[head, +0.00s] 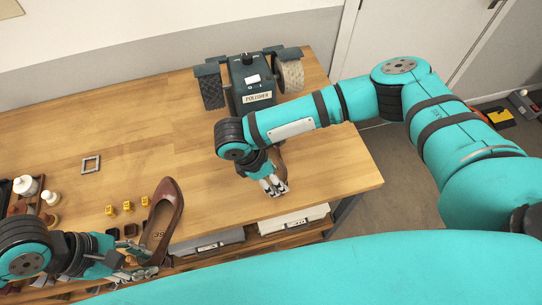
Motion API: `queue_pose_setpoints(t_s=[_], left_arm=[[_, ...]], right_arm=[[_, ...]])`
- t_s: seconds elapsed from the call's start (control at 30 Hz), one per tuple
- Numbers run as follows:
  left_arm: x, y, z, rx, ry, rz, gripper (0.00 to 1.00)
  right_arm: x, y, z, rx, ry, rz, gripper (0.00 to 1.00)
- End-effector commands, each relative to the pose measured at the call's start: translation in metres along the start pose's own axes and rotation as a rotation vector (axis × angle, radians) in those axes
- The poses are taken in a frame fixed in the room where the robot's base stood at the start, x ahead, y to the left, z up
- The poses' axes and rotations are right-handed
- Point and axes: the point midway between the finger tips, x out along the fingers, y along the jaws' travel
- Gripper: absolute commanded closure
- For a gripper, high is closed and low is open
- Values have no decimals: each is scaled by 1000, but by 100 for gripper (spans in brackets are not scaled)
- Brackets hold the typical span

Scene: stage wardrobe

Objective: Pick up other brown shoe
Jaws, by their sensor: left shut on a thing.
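My right gripper (276,187) points down over the right part of the table. A brown piece (282,155), perhaps the other brown shoe, shows just behind it, mostly hidden by my right wrist. I cannot tell whether the right fingers touch it or how far they are apart.
A dark green polisher (248,78) with two wheels stands at the table's back. Boxes (293,219) sit under the front edge. The table's middle is clear.

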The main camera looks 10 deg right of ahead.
Motion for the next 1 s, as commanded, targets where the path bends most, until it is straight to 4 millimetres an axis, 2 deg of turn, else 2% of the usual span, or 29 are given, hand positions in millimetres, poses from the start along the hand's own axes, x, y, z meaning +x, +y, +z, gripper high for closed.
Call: queue_pose_setpoints(t_s=[0.13,0.3,0.57,0.67,1.0], left_arm=[[-20,0,8,1,0,2,100],[-24,0,10,1,-1,1,100],[-23,0,10,1,-1,1,100],[-23,0,10,1,-1,1,100],[-23,0,10,1,-1,1,100]], right_arm=[[18,-2,7,0,-5,-3,45],[41,-2,5,0,-2,-2,45],[46,-1,4,-1,-1,-1,45],[46,-1,4,-1,-1,-1,55],[46,-2,4,-1,-1,-2,100]])
